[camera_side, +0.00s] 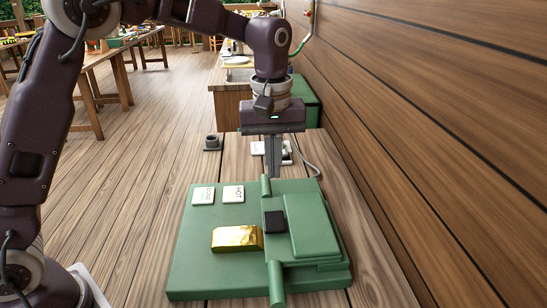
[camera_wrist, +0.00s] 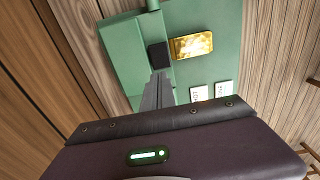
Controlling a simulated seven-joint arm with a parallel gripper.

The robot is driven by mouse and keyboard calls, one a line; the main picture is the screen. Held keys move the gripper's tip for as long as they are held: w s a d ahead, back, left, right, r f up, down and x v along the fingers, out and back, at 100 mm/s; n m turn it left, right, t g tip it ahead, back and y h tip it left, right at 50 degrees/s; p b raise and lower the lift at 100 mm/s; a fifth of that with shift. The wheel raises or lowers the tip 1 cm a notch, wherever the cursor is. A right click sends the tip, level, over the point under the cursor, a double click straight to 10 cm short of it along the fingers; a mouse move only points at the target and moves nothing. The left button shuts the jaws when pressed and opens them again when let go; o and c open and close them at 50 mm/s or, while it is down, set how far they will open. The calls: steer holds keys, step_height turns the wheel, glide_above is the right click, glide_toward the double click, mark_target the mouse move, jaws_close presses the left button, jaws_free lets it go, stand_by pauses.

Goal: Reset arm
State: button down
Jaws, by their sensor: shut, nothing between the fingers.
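My gripper (camera_side: 273,160) hangs pointing down over the table, above the far edge of a green board-like device (camera_side: 210,270). Its fingers are together with nothing between them. In the wrist view the fingertips (camera_wrist: 160,80) appear close to a small black block (camera_wrist: 158,54) on the device. The black block also shows in the side view (camera_side: 274,222), nearer the camera than my gripper. A gold bar (camera_side: 237,238) lies on the green surface left of the block, and in the wrist view (camera_wrist: 192,46) it is right of it.
Two white labelled tiles (camera_side: 203,195) (camera_side: 233,194) lie on the device's far left. A raised green pad (camera_side: 312,225) is on its right. A dark grey cup-like object (camera_side: 212,142) and a pale item with a cable (camera_side: 258,148) stand behind. A wooden wall (camera_side: 440,120) runs along the right.

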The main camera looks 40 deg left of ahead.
steer(key=shift+r, duration=0.85)
steer(key=s+a+r+m+t, duration=0.2)
steer(key=s+r, duration=0.2)
steer(key=s, duration=0.4)
steer(key=s+a+r+m+t, duration=0.1)
steer(key=s+a+r+m, duration=0.25)
steer(key=s, duration=0.35)
steer(key=s+a+f+m+t, duration=0.1)
steer(key=s+f+m+t, duration=0.1)
steer(key=s, duration=1)
steer(key=shift+f+m, duration=0.75)
steer(key=shift+f, duration=0.2)
steer(key=c, duration=2.1)
jaws_free()
steer(key=shift+a, duration=0.1)
